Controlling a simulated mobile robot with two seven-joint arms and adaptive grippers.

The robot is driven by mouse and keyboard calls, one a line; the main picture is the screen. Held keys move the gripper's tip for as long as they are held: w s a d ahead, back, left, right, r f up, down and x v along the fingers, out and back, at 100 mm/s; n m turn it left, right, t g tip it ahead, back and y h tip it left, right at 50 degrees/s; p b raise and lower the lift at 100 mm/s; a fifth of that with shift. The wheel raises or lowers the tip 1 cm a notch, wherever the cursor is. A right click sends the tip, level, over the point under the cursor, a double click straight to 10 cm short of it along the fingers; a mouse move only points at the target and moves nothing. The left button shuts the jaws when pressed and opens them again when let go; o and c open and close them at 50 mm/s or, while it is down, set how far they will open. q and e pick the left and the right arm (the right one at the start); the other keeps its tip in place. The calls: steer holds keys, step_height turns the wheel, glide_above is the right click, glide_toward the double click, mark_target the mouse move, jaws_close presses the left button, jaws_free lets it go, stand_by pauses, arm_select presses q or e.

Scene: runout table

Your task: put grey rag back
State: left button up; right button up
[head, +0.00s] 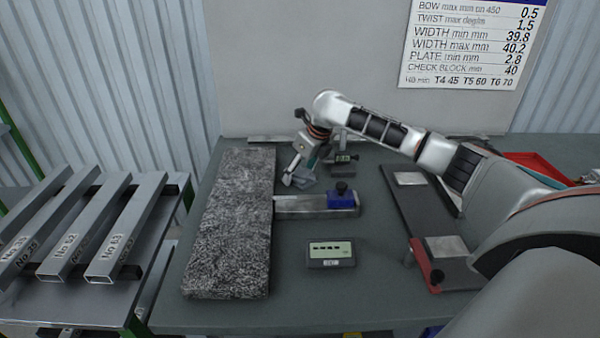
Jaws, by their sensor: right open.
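My right gripper (302,160) reaches in from the right and points down at the right edge of the speckled granite slab, near its far end. It is open. A small grey shape (299,181) lies right at its fingertips; it looks like the grey rag, but it is too small to be sure. I cannot tell whether the fingers touch it. The granite slab (232,225) lies lengthwise on the dark table (300,300). My left gripper is not in view.
A metal bar with a blue block (342,201) lies right of the slab, with a small gauge (343,163) behind it. A display box (330,254) stands nearer. A dark fixture (407,205) and red tray (537,160) are at right. Labelled steel tubes (127,230) lie on a left rack.

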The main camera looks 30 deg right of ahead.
steer(key=p+v, duration=0.1)
steer(key=v, duration=1)
steer(key=shift+s+r, duration=0.25)
steer(key=shift+r, duration=0.1)
steer(key=shift+d, duration=0.1)
